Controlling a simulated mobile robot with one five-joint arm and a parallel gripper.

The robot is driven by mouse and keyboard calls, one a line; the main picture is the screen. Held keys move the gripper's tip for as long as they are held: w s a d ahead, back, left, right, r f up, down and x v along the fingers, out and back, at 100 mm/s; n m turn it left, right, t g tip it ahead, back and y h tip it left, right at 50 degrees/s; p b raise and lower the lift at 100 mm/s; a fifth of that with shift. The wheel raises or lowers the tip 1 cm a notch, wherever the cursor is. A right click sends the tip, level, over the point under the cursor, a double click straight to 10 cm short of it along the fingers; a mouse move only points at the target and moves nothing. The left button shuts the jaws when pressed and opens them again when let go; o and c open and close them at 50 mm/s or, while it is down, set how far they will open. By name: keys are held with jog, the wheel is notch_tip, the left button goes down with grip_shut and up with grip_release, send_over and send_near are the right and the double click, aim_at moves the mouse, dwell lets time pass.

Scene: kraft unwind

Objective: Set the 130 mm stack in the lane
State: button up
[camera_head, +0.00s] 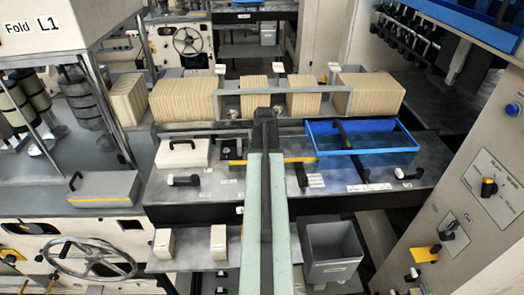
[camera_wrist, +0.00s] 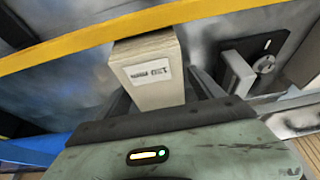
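My gripper (camera_head: 264,116) is at the far end of my arm, in front of the lane's row of kraft stacks. In the wrist view my gripper (camera_wrist: 160,98) has its dark fingers on both sides of a pale stack (camera_wrist: 150,85) with a white label, and appears shut on it. The label is too blurred to read surely. The head view hides this stack behind my arm. The lane holds long stacks at the left (camera_head: 185,98) and right (camera_head: 372,96), with shorter stacks (camera_head: 255,88) and (camera_head: 304,97) between them. A grey rail (camera_head: 335,103) runs along their front.
A blue tray (camera_head: 390,150) lies right of my arm. A white box with a black handle (camera_head: 182,153) is on the left. Small pale blocks (camera_head: 163,243) and (camera_head: 218,242) stand on the lower shelf, near a grey bin (camera_head: 333,250). A yellow strip (camera_wrist: 60,52) crosses the wrist view.

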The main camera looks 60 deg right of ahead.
jog(key=shift+r, duration=0.1)
jog(key=p+v, duration=0.7)
jog(key=v, duration=0.1)
jog(key=shift+d, duration=0.1)
jog(key=shift+w, duration=0.1)
